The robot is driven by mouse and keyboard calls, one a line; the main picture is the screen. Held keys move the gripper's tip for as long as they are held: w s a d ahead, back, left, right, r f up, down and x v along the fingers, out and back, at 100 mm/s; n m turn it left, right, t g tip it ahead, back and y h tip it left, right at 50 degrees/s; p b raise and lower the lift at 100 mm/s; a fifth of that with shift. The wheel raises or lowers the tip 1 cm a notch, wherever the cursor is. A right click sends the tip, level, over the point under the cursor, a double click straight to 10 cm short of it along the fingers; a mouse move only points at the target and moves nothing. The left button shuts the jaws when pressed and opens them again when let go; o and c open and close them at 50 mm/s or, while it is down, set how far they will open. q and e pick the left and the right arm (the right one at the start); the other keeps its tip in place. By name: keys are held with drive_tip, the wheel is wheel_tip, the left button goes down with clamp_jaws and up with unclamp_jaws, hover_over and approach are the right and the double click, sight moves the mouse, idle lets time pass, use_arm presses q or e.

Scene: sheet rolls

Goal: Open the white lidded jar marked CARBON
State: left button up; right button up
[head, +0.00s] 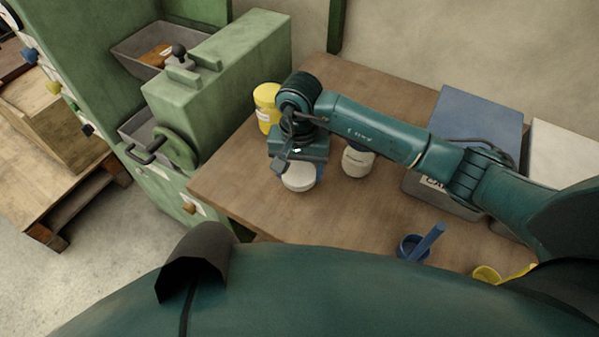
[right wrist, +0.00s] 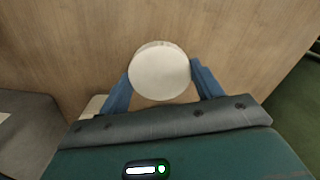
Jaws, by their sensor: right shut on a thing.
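A round white lid (right wrist: 159,72) sits between the two blue fingers of my right gripper (right wrist: 160,88) in the right wrist view. In the head view this gripper (head: 299,172) points down over a white round jar (head: 298,179) on the wooden table, and its jaws are shut on the lid. The gripper hides part of this jar. I cannot tell whether the lid is seated or raised, and no CARBON marking is readable. A second whitish jar (head: 357,161) stands to the right, partly behind my forearm. My left gripper is not in view.
A yellow container (head: 266,108) stands behind the gripper, beside the green machine (head: 220,80). A grey-blue bin (head: 478,118) stands at the right. A blue cup with a handle (head: 413,247) and a yellow scoop (head: 487,274) lie near the front edge. The table's middle is clear.

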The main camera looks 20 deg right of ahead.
sight(299, 172)
wheel_tip(299, 172, down, 2)
drive_tip(key=shift+s+f, duration=0.1)
drive_tip(key=shift+f, duration=0.5)
drive_tip(key=shift+f, duration=0.25)
drive_tip(key=o, duration=1.1)
drive_tip(key=shift+r, duration=0.1)
wheel_tip(299, 172, up, 12)
drive_tip(key=shift+r+b, duration=0.2)
drive_tip(key=shift+b, duration=0.45)
